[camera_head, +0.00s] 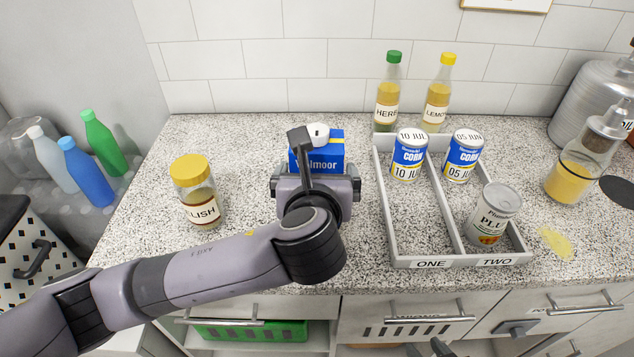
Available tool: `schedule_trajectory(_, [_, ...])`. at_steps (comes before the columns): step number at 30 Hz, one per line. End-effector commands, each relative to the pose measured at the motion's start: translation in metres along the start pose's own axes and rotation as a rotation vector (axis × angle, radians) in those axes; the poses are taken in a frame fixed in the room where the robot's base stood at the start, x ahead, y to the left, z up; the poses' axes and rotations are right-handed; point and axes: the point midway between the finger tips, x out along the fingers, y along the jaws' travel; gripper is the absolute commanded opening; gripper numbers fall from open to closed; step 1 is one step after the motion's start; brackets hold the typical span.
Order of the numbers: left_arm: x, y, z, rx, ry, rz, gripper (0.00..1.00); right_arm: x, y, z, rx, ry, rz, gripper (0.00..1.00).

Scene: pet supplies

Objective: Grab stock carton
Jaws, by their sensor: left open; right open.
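The stock carton (318,142) is a blue box with a yellow and white band, a white round cap on top and lettering ending in "lmoor". It stands upright on the speckled counter, left of the divided tray. My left gripper (315,183) is open and right in front of the carton, covering its lower part. Its fingertips are hard to make out, and I cannot tell whether they touch the carton. My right gripper (476,339) is only partly seen at the bottom edge, low in front of the drawers, open and away from the carton.
A relish jar (199,195) stands left of the carton. A grey tray (389,225) marked ONE and TWO holds two corn cans (409,157) and a plum can (492,215). Two bottles (387,97) stand behind it. A yellow spill (555,243) lies right. Counter between jar and carton is clear.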

Motion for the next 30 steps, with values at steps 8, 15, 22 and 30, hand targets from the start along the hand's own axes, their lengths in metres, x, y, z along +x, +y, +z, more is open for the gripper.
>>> schedule_trajectory(8, [0.005, 0.000, 0.000, -0.001, 0.000, -0.001, 1.00, 0.000, 0.000, -0.002, -0.001, 0.003, 0.000, 0.43])
schedule_trajectory(15, [0.005, 0.000, 0.000, -0.001, 0.000, -0.001, 0.38, 0.001, 0.000, -0.002, -0.001, 0.004, 0.000, 0.43])
schedule_trajectory(22, [0.004, -0.001, 0.004, -0.004, -0.007, -0.003, 0.19, 0.001, 0.000, -0.003, -0.001, 0.004, 0.000, 0.43])
schedule_trajectory(30, [0.001, -0.001, 0.013, -0.006, -0.009, -0.004, 0.19, 0.001, 0.000, -0.002, -0.001, 0.005, 0.000, 0.43])
